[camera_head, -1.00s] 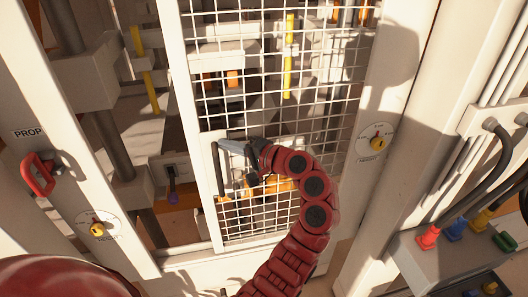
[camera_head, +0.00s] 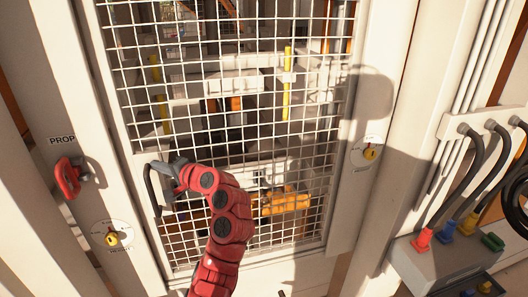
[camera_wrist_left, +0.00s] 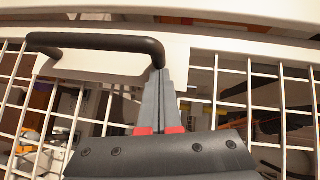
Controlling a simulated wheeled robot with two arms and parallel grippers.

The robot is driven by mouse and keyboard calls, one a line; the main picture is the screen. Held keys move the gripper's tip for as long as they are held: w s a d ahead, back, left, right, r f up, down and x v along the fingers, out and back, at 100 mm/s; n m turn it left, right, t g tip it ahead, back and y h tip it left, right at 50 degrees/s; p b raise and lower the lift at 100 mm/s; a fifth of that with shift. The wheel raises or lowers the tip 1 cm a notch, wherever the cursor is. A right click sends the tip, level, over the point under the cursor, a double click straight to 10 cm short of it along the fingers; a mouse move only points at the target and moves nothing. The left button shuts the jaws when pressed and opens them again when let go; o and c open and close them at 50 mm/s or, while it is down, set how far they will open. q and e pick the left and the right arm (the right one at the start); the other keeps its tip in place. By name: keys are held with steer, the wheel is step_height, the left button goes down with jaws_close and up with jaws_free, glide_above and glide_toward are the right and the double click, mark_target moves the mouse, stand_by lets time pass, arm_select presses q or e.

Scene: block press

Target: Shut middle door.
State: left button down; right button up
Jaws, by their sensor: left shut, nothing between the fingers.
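The middle door is a white-framed wire mesh panel (camera_head: 113,100) that fills the opening in the head view. Its left edge lies up against the left post, and no clear gap shows there. A black bar handle (camera_head: 152,190) is on the left side of the door. It also shows in the left wrist view (camera_wrist_left: 95,42). My left gripper (camera_head: 160,166) is shut and empty at the handle's upper end. In the wrist view its fingertips (camera_wrist_left: 158,75) meet the handle's bend; I cannot tell whether they press on it. My right gripper is not in view.
The left post carries a red handle (camera_head: 68,178) under a PROP label and a yellow knob (camera_head: 112,238). The right post has another yellow knob (camera_head: 370,152). A grey box (camera_head: 430,262) with coloured cable plugs stands at the right. Machinery shows behind the mesh.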

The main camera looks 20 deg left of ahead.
arm_select(q)
steer(key=shift+s+a, duration=0.1)
steer(key=shift+s, duration=0.05)
stand_by(0.3)
steer(key=b+v, duration=0.5)
steer(key=v, duration=1.2)
steer(key=shift+d, duration=0.35)
